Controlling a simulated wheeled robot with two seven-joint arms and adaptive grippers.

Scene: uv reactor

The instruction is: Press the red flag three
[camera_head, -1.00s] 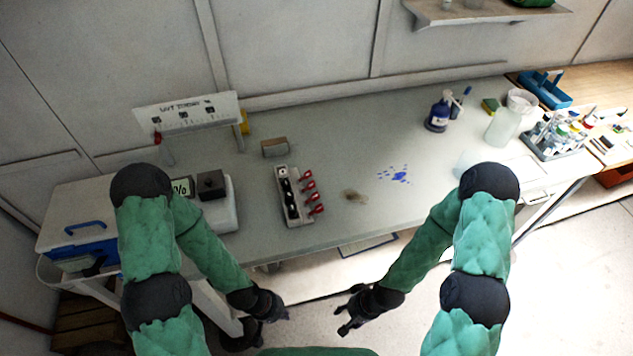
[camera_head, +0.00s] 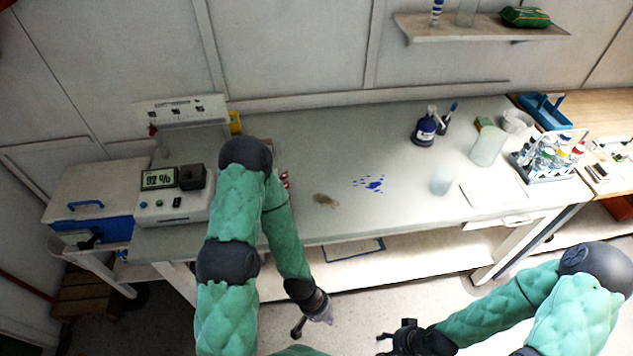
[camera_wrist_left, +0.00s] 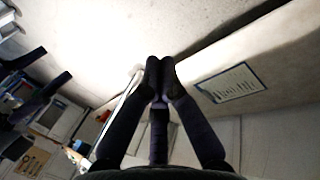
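The red flags (camera_head: 285,180) show as small red bits at the right edge of my left arm in the head view. That arm hides most of them and nearly all of the strip that holds them, so I cannot tell which flag is the third. My right gripper (camera_head: 388,343) is low at the bottom centre, open and empty.
A white device with a display (camera_head: 160,179) and a white panel stand (camera_head: 182,110) are at the left. A blue-and-white box (camera_head: 100,195) stands beyond them. Blue spots (camera_head: 371,183), bottles (camera_head: 425,128) and a tube rack (camera_head: 546,158) are to the right. The table middle is mostly clear.

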